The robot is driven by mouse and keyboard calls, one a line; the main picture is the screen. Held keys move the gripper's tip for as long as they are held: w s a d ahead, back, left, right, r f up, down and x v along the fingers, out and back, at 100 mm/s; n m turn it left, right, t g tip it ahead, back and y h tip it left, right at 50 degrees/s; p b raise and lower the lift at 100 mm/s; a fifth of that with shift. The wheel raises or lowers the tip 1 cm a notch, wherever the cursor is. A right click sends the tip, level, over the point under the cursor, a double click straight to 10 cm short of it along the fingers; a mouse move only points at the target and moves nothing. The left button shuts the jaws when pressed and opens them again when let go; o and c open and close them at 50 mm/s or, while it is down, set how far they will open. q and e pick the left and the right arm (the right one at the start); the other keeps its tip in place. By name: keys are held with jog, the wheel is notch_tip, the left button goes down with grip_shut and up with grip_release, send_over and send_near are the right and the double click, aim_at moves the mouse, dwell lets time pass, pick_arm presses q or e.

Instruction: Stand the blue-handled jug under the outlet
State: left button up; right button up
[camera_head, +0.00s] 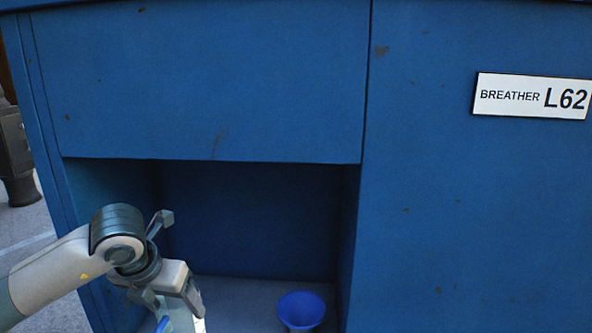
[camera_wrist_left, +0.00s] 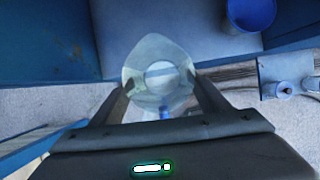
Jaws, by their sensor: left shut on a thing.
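My left gripper (camera_head: 186,298) is at the front of the recess in the blue cabinet, left of its middle. It is shut on a translucent pale jug, seen from above between the two fingers in the left wrist view (camera_wrist_left: 159,76). The jug's blue handle (camera_wrist_left: 165,114) faces my wrist. In the head view only a little of the jug (camera_head: 184,321) shows at the bottom edge, with a bit of blue handle (camera_head: 162,323) beside it. I see no outlet that I can make out. My right gripper is in neither view.
A blue funnel-shaped cup (camera_head: 301,309) stands on the recess floor to the right of my gripper. The blue cabinet (camera_head: 450,200) has a low overhanging panel (camera_head: 200,80) and side walls around the recess. A label (camera_head: 532,96) reads BREATHER L62.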

aim_at(172, 320)
pick_arm(q)
jog(key=m, duration=0.1)
jog(key=s+f+m+h, duration=0.1)
jog(key=shift+d+m, duration=0.2)
jog(key=shift+m, duration=0.1)
jog(key=m, duration=0.1)
jog(key=s+f+m+h, duration=0.1)
jog(key=m, duration=0.1)
jog(key=d+m+g, duration=0.1)
jog(key=shift+s+f+m, duration=0.25)
jog(key=shift+f+m, duration=0.15)
jog(key=s+d+f+m+g+y, duration=0.1)
jog(key=s+m+g, duration=0.3)
jog(key=m, duration=0.9)
jog(key=s+d+f+m+g+y, duration=0.1)
jog(key=s+f+m+g, duration=0.3)
jog(key=m, duration=1)
jog(key=shift+s+d+f+y, duration=0.15)
jog(key=shift+s+f+y, duration=0.15)
jog(key=shift+s, duration=0.8)
jog(key=shift+r, duration=0.1)
